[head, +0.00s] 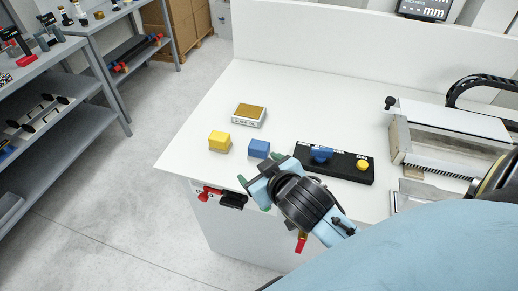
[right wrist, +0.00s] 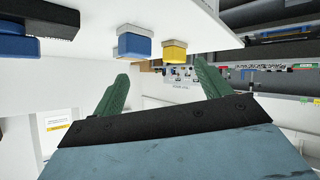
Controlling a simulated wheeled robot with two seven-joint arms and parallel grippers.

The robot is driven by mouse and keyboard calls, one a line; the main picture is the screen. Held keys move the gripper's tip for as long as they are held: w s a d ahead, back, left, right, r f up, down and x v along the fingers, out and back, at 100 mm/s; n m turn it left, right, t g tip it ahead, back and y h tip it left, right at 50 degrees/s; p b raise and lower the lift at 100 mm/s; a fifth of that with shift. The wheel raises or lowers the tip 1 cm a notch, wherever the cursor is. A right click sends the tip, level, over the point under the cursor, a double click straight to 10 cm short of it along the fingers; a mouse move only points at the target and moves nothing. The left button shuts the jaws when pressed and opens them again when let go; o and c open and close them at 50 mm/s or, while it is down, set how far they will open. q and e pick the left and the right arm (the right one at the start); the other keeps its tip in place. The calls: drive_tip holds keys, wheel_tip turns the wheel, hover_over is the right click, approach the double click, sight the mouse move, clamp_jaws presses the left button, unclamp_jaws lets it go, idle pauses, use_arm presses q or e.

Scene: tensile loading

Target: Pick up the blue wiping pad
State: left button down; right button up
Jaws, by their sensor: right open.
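The blue wiping pad (head: 258,148) is a small blue block on the white table near its front edge, just right of a yellow block. It also shows in the right wrist view (right wrist: 134,46), beyond my fingers. My right gripper (head: 261,169) is open and empty, with green fingers spread, at the table's front edge on the near side of the pad. In the right wrist view the open fingers (right wrist: 163,85) have nothing between them, and the pad is apart from them. My left gripper is not in view.
The yellow block (head: 219,142) sits close left of the pad. A black panel (head: 340,168) with blue and yellow knobs lies to the right. A small box (head: 248,115) stands behind. A red-and-black fitting (head: 222,198) is on the table's front face. The table's left part is clear.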

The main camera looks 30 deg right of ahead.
drive_tip(key=w+a+r+n+t+y, duration=0.3)
drive_tip(key=w+a+r+t+y, duration=0.15)
drive_tip(key=r, duration=0.45)
drive_tip(key=w+a+r+n+t+y, duration=0.3)
drive_tip(key=w+r+n+t, duration=0.15)
drive_tip(key=r, duration=0.35)
drive_tip(key=a+r+n+g+y, duration=0.4)
drive_tip(key=a+n+y, duration=0.3)
drive_tip(key=n+y, duration=0.25)
drive_tip(key=n+g+h, duration=0.7)
drive_tip(key=g+h, duration=0.9)
drive_tip(key=g, duration=0.1)
hover_over(259, 145)
wheel_tip(259, 145, down, 20)
drive_tip(key=shift+a+r+p, duration=0.1)
drive_tip(key=shift+p, duration=0.3)
drive_tip(key=shift+f+p, duration=0.55)
drive_tip(key=shift+f, duration=2.45)
drive_tip(key=c, duration=1.1)
